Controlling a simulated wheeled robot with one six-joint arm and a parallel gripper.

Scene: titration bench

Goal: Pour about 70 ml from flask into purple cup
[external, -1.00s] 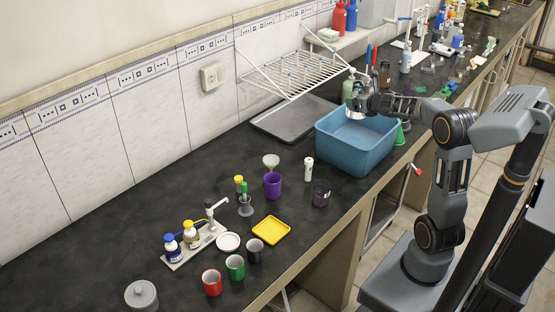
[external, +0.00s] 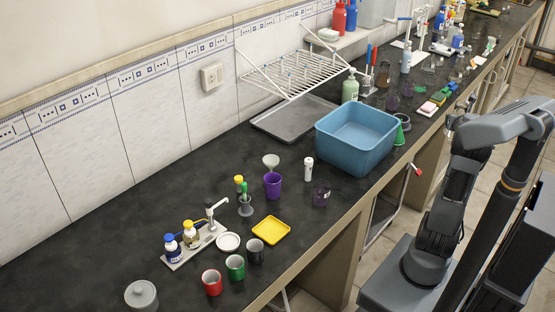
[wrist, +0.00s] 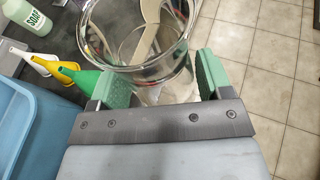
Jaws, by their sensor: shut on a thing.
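The purple cup (external: 272,186) stands upright on the dark bench, left of the blue tub. In the wrist view my gripper (wrist: 156,84) is shut on a clear glass flask (wrist: 160,62), with a green pad on each side of it. The flask's round open rim faces the camera. How much liquid is in it, I cannot tell. In the external view my gripper and the flask are mostly hidden behind my folded arm at the right, beyond the bench edge. The purple cup is out of the wrist view.
The blue tub (external: 358,136) stands near the front edge, with coloured funnels (wrist: 57,72) beside it. A white bottle (external: 309,169), a dark purple cup (external: 321,194) and a yellow tray (external: 271,230) are near the purple cup.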

